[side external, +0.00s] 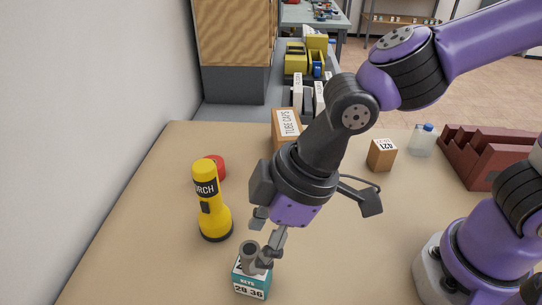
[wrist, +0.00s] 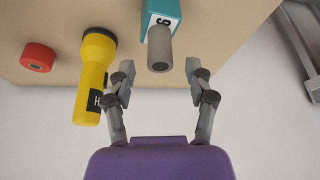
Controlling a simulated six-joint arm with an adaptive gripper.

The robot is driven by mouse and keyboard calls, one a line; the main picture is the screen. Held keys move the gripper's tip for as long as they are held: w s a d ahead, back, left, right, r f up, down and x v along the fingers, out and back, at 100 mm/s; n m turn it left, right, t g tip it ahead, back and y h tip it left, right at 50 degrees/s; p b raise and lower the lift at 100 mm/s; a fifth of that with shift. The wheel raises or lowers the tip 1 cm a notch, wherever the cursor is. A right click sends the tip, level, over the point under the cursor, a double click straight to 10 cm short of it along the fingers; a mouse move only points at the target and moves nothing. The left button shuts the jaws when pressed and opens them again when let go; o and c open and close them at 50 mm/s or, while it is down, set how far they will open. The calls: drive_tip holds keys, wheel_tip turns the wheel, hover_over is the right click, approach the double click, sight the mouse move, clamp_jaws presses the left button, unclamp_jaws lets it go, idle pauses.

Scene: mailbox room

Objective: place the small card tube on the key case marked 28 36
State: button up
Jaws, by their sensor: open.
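The key case (side external: 250,283) is a small teal and white box marked 28 36, upright near the front of the table. The small card tube (side external: 249,252) is grey and stands upright on top of the case. In the wrist view the tube (wrist: 159,48) shows its open end, with the teal case (wrist: 161,12) behind it. My gripper (side external: 262,240) is at the tube, just above the case. In the wrist view my gripper (wrist: 160,78) has its fingers apart, one on each side of the tube, with gaps visible between fingers and tube.
A yellow torch (side external: 211,205) stands just left of my gripper, with a red roll (side external: 218,167) behind it. A tube caps box (side external: 286,128), a small 421 box (side external: 381,155), a clear bottle (side external: 423,141) and a maroon rack (side external: 486,156) stand farther back.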

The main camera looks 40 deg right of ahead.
drive_tip(key=v, duration=0.8)
drive_tip(key=d+m+t+h, duration=0.3)
drive_tip(key=d+m, duration=0.7)
drive_tip(key=d, duration=1)
drive_tip(key=shift+w+d+f+m+h, duration=0.25)
drive_tip(key=shift+w+f+m+h, duration=0.05)
drive_tip(key=shift+w+m+h, duration=0.1)
